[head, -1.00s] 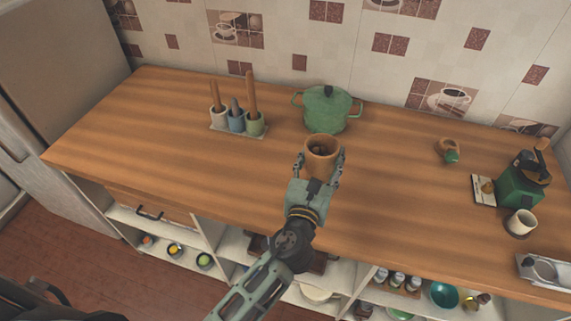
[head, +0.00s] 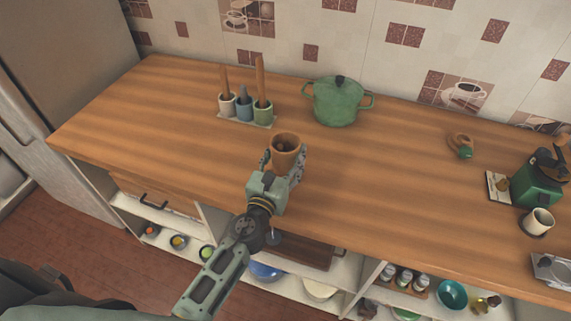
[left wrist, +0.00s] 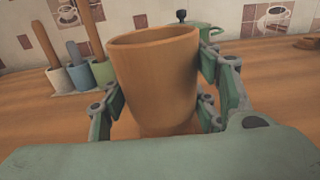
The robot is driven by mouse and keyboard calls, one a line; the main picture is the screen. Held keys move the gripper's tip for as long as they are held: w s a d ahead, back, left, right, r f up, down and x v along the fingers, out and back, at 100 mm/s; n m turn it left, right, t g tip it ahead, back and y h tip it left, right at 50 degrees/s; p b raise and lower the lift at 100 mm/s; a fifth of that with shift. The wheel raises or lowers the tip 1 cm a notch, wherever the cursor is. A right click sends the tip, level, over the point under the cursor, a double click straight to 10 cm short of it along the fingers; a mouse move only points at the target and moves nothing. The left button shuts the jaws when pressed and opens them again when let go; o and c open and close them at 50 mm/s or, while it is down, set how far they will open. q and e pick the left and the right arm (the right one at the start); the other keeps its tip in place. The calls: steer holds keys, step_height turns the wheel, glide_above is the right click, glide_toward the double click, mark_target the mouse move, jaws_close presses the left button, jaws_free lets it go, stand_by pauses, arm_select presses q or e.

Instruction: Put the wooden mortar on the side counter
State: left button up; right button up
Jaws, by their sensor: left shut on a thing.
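The wooden mortar (head: 286,146) is an orange-brown cup with a dark opening, upright over the wooden counter (head: 400,200). My left gripper (head: 284,164) is shut on it, with fingers on both sides of its body. In the left wrist view the mortar (left wrist: 155,80) fills the middle between the fingers. Whether its base touches the counter or hangs just above it, I cannot tell. My right gripper is not in view. No separate side counter can be made out.
A green pot (head: 338,103) and a rack of utensil cups (head: 246,118) stand behind. At right are a green grinder (head: 536,184), a white cup (head: 538,221) and a small brown ring-shaped object (head: 460,142). Open shelves lie below the front edge. The counter's left end is clear.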

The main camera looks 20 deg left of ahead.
arm_select(q)
steer(key=shift+f+b, duration=0.3)
steer(key=shift+f, duration=0.5)
steer(key=shift+w+f, duration=0.15)
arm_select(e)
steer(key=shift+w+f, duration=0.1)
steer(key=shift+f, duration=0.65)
arm_select(q)
steer(key=o, duration=1.4)
steer(key=shift+f, duration=0.1)
steer(key=shift+c, duration=0.2)
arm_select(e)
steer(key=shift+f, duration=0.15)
